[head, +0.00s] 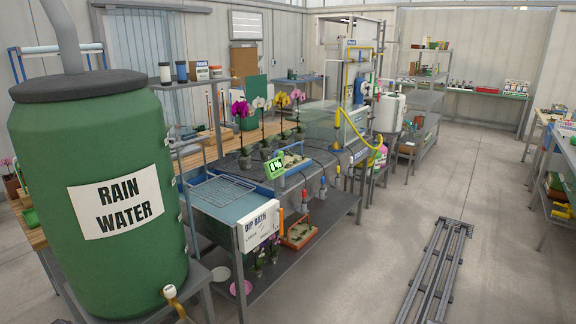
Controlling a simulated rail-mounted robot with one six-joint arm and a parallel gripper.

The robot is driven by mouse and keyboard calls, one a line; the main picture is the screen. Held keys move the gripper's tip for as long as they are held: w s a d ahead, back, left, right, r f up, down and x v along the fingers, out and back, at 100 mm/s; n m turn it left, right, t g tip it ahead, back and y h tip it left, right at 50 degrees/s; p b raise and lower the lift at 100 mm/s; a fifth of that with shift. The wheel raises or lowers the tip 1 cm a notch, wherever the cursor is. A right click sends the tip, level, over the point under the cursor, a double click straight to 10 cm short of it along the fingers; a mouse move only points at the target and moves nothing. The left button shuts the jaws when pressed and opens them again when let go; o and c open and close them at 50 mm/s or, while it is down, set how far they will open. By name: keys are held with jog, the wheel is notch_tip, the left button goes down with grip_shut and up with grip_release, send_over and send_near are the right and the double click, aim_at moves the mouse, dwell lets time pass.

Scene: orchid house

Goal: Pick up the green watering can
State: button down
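I cannot make out a green watering can for certain. A small green object (31,218) shows at the left edge on a wooden bench. It is mostly hidden behind the large green rain water barrel (90,165), and I cannot tell whether it is the can. Other small green items (556,182) on the right-hand shelving are too small to identify. My gripper is not in this view.
The barrel fills the left foreground on a metal stand. A dip bath (230,215) and a bench with potted orchids (245,161) run through the middle. A metal rail track (437,270) lies on the floor. The concrete floor (480,175) is open beyond it.

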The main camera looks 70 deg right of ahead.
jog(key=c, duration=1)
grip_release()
